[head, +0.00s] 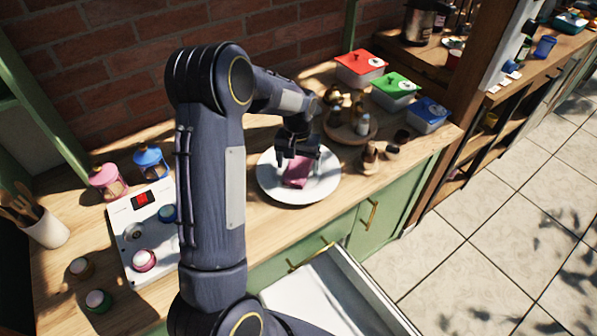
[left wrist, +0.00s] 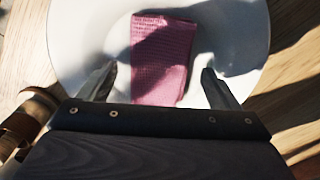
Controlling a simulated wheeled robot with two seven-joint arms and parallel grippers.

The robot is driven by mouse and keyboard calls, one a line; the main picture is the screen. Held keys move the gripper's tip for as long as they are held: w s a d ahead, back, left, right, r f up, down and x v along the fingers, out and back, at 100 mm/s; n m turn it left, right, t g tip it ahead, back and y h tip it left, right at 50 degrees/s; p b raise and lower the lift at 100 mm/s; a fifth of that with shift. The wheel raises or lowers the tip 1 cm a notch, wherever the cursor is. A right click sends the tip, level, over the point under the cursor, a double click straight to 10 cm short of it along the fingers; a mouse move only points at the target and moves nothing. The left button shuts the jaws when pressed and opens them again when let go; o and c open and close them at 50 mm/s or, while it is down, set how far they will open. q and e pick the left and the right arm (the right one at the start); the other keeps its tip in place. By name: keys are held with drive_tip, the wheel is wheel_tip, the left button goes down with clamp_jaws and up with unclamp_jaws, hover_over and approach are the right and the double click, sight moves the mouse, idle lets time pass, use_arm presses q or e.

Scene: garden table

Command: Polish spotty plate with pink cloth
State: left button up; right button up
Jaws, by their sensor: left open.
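A white plate (head: 322,188) lies on the wooden counter in the head view. It also fills the upper part of the left wrist view (left wrist: 232,38). The pink cloth (head: 297,172) lies folded on the plate. In the left wrist view the cloth (left wrist: 163,58) lies between my two fingers, with a gap on each side. My left gripper (head: 293,160) is open over the plate, pointing down at the cloth. Its fingers (left wrist: 158,82) are spread apart and hold nothing. Spots on the plate cannot be made out under the shadows. My right gripper is not in view.
A round wooden tray (head: 352,138) with small bottles stands behind the plate. Red (head: 361,68), green (head: 396,90) and blue (head: 428,115) lidded boxes stand at the back right. A white scale-like device (head: 128,232) is at left. An open drawer (head: 325,295) juts out below.

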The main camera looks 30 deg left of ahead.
sight(298, 166)
use_arm(q)
drive_tip(key=shift+r+b, duration=0.35)
drive_tip(key=shift+r, duration=3.65)
drive_tip(key=s+d+r+t+h, duration=0.1)
drive_tip(key=s+d, duration=0.3)
drive_tip(key=s, duration=0.4)
drive_tip(key=s+d+r+m+t+h, duration=0.1)
drive_tip(key=s+d+r+t, duration=0.1)
drive_tip(key=s+d, duration=0.3)
drive_tip(key=s+d+r+t+h, duration=0.1)
drive_tip(key=s+d+r+t, duration=0.1)
drive_tip(key=s, duration=1.1)
drive_tip(key=shift+d+r+t+h, duration=0.35)
drive_tip(key=shift+d+r, duration=0.35)
drive_tip(key=shift+d, duration=0.5)
